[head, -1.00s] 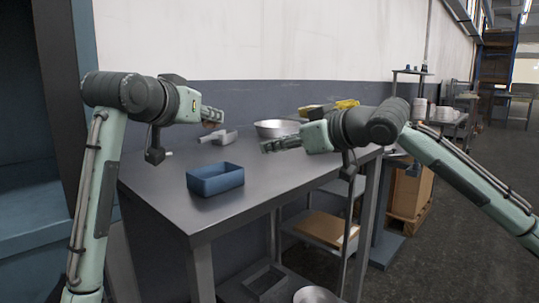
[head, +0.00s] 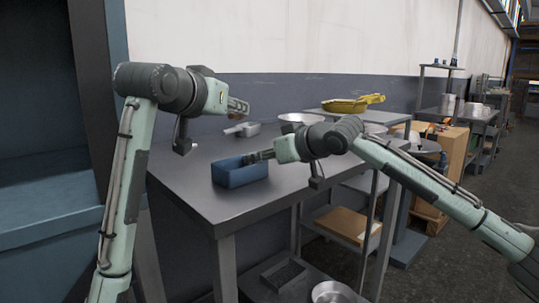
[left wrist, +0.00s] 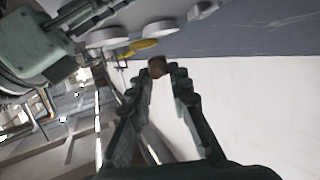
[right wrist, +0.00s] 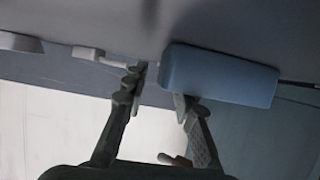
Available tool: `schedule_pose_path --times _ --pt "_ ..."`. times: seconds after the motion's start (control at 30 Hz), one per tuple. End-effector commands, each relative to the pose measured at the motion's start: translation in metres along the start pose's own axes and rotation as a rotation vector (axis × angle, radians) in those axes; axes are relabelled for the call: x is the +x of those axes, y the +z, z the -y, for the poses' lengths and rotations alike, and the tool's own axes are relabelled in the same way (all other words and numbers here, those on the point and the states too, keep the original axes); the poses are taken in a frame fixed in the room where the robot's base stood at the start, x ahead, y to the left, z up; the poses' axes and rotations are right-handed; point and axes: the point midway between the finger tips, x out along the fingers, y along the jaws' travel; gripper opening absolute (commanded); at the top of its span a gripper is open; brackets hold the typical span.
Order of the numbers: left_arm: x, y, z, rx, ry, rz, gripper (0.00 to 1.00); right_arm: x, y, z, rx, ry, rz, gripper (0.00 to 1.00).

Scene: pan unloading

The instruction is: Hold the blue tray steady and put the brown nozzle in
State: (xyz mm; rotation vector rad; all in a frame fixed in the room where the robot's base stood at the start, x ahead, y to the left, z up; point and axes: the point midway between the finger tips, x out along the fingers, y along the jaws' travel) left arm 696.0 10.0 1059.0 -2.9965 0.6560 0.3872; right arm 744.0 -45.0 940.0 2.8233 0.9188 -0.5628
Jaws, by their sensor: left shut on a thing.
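The blue tray (head: 238,177) stands on the metal table near its left front edge. My left gripper (head: 240,106) is raised above the table behind the tray. It is shut on the brown nozzle, which shows between its fingertips in the left wrist view (left wrist: 157,66). My right gripper (head: 254,157) is low at the tray's far right rim. In the right wrist view its fingers (right wrist: 158,88) are apart; one overlaps the edge of the tray (right wrist: 222,76), the other is clear of it. Whether the fingers touch the tray wall I cannot tell.
A small grey handled thing (head: 243,129) and a metal bowl (head: 298,119) sit at the back of the table (head: 210,203). A yellow pan (head: 346,105) lies to the right. The front right tabletop is free. A lower shelf holds a dark tray (head: 284,273) and another bowl (head: 334,292).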

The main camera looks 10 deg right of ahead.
Motion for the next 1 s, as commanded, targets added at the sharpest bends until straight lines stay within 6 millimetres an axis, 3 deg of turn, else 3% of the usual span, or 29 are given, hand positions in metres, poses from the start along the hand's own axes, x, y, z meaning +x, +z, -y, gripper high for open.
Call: schedule_pose_path --times 0.33,0.57,0.87,1.0 --pt "0.000 0.000 0.000 0.000 0.000 -0.001 0.00 0.004 0.000 0.000 -0.001 0.000 0.000 0.27" --pt "0.000 0.000 0.000 0.000 0.000 -0.001 0.00 0.004 0.000 0.000 -0.001 0.000 0.000 0.00" --pt "0.000 0.001 0.000 0.001 0.004 0.001 0.00 0.004 0.000 0.000 -0.001 0.000 0.000 0.00" --pt "0.006 0.012 0.004 0.026 0.066 0.013 0.00 0.004 0.000 0.000 -0.001 0.000 0.000 0.00"
